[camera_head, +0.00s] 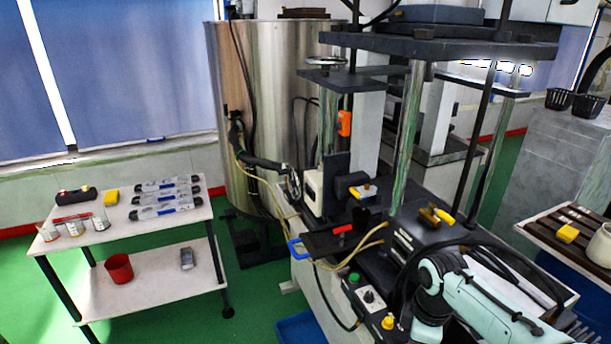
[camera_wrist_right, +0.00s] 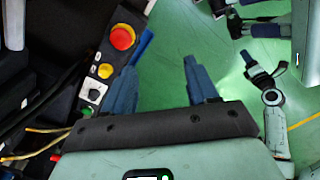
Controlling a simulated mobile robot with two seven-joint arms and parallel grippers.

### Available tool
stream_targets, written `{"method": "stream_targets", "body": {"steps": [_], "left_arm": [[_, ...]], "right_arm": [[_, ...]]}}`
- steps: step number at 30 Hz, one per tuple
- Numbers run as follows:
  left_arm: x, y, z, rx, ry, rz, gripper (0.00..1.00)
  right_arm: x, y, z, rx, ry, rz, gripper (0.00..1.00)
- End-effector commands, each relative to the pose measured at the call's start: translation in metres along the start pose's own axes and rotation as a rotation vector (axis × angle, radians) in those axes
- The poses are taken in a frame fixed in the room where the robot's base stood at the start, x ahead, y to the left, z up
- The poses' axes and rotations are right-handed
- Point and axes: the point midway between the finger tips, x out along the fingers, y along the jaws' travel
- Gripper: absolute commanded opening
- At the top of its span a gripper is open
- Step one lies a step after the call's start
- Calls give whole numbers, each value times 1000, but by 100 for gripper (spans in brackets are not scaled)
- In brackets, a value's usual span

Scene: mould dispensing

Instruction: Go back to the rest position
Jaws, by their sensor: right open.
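My right arm (camera_head: 472,297) comes in at the lower right of the head view, in front of the press. Its gripper cannot be made out there. In the right wrist view my right gripper (camera_wrist_right: 160,70) is open, its two blue fingers apart, with green floor between and beyond them. I see nothing held in it. The press's control panel, with a red and yellow button (camera_wrist_right: 122,37), is close by the left finger in that view. My left gripper does not show in the head view.
The press (camera_head: 425,46) with its dark plates and hoses fills the middle right. A white two-shelf cart (camera_head: 165,228) stands at the left, with several tools and cups on it and a red cup (camera_head: 119,268) below. A slatted table (camera_head: 570,225) is at the right. Green floor lies between.

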Motion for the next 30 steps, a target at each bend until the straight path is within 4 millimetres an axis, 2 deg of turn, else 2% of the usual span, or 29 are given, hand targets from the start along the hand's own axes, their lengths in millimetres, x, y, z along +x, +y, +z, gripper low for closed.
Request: {"method": "stream_targets", "body": {"steps": [1,5,8,9,11,12,14,15,18,22,25,30], "left_arm": [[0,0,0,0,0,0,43],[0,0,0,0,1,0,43],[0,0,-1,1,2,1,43],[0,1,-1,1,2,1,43],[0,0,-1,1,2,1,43],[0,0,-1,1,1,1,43],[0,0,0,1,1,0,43],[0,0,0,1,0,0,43],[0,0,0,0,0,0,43],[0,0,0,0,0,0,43],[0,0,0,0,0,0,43],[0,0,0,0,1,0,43]], "right_arm": [[40,-2,-8,44,11,-39,58],[119,-10,-26,190,63,-92,58],[184,-29,-36,339,102,-147,58],[211,-40,-38,411,117,-172,58],[252,-62,-40,533,134,-213,58],[278,-78,-40,623,143,-240,58],[314,-108,-38,769,150,-279,58],[335,-128,-36,871,150,-302,58],[374,-178,-27,1111,135,-345,58],[398,-228,-15,1352,103,-364,58],[405,-250,-8,1464,84,-363,58],[408,-260,-4,1526,76,-356,58]]}}
